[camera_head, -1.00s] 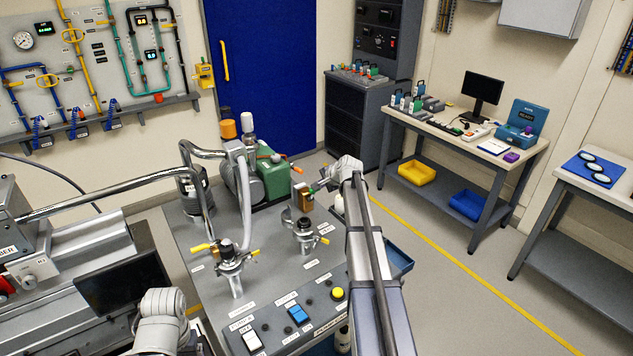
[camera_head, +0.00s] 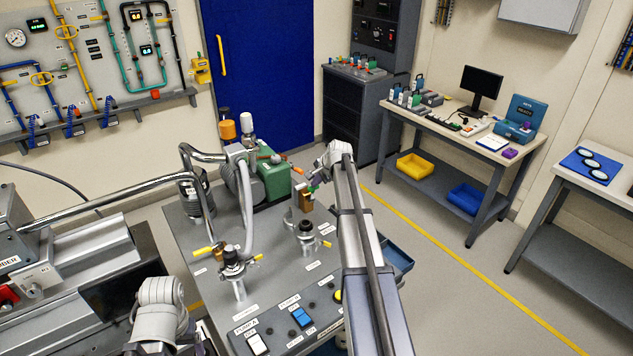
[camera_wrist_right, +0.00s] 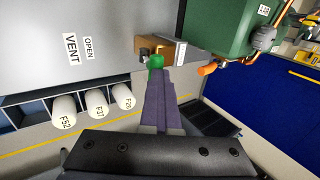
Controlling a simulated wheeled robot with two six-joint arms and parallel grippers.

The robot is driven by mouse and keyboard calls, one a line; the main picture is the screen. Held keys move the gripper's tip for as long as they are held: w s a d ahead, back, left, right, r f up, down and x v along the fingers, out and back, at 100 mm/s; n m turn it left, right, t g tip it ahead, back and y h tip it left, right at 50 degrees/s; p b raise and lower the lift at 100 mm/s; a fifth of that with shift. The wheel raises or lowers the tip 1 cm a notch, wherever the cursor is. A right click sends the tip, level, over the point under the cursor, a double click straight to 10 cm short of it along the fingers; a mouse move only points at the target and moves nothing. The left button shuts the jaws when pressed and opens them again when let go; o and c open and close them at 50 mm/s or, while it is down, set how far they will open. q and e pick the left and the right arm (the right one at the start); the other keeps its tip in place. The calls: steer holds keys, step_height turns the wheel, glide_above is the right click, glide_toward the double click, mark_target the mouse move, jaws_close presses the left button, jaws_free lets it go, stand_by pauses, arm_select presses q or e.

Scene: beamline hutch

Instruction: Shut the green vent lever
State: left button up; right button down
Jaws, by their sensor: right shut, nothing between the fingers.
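The green vent lever (camera_wrist_right: 156,62) sits on a brass valve block (camera_wrist_right: 168,48) at the back right of the pump cart. In the head view the brass block (camera_head: 306,201) stands beside a grey post, with a small bit of green at its top. My right gripper (camera_wrist_right: 160,82) is shut and empty. Its fingertips are right at the lever's green end; I cannot tell whether they touch. The lever's exact angle is partly hidden by the fingers. A label reading VENT and OPEN (camera_wrist_right: 78,48) is on the cart top. Only part of my left arm shows, without its gripper.
A green pump (camera_head: 274,180) stands close behind the valve. White bottles (camera_wrist_right: 97,103) stand in a blue bin (camera_head: 396,257) at the cart's right side. A black-topped valve (camera_head: 305,232) and a switch panel are nearer. Open floor lies to the right.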

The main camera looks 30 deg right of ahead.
steer(key=shift+w+r+g+p, duration=0.15)
steer(key=shift+w+g+p, duration=0.3)
steer(key=shift+w+p, duration=0.05)
steer(key=shift+w+r+g+p, duration=0.15)
steer(key=shift+w+g+p, duration=0.3)
steer(key=shift+w, duration=0.05)
steer(key=shift+w+a+g+p, duration=0.15)
steer(key=shift+w+g+p, duration=0.45)
steer(key=shift+w+g, duration=0.3)
steer(key=shift+w+f, duration=0.2)
steer(key=shift+w, duration=0.35)
steer(key=shift+w+f, duration=0.15)
steer(key=shift+w, duration=0.35)
steer(key=shift+a, duration=0.1)
arm_select(q)
steer(key=r, duration=0.1)
steer(key=w+r, duration=0.1)
steer(key=r, duration=0.1)
steer(key=shift+w, duration=0.15)
steer(key=shift+r, duration=0.2)
arm_select(e)
steer(key=shift+s+r, duration=0.1)
steer(key=shift+r, duration=0.15)
arm_select(q)
steer(key=shift+r+p, duration=0.65)
steer(key=shift+p, duration=0.05)
arm_select(e)
steer(key=shift+r, duration=0.65)
